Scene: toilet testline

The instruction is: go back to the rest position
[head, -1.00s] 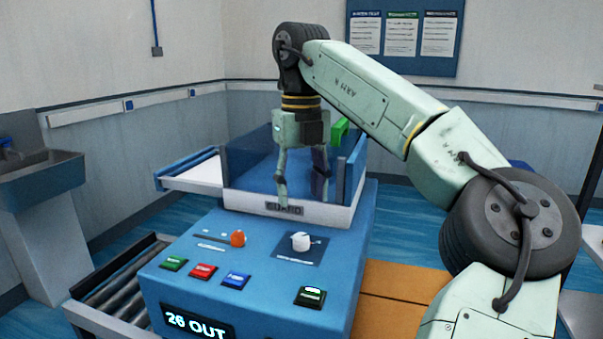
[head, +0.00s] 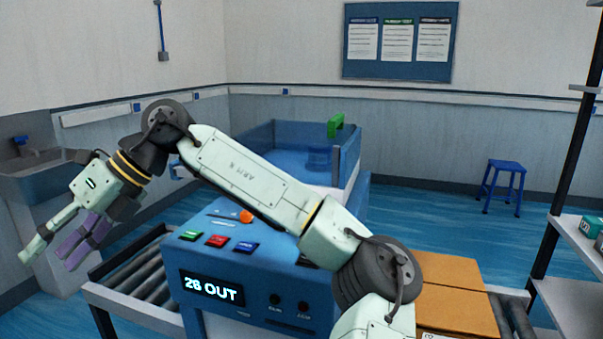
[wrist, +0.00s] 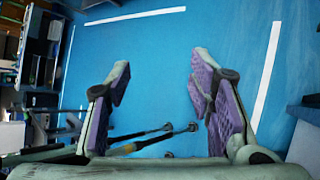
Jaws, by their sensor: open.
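My gripper (head: 55,252) is at the left of the head view, tilted down and to the left, in front of the sink. Its fingers are spread apart and hold nothing. In the wrist view my gripper (wrist: 160,100) shows two open fingers with purple pads, with blue floor beyond them. My arm reaches across the head view from lower right to left, above the blue machine (head: 262,285), and hides part of its panel.
A roller conveyor (head: 135,280) lies below my gripper. A sink (head: 40,180) stands at the left wall. A blue stool (head: 503,185) and shelves (head: 570,245) are at the right. Open floor lies behind.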

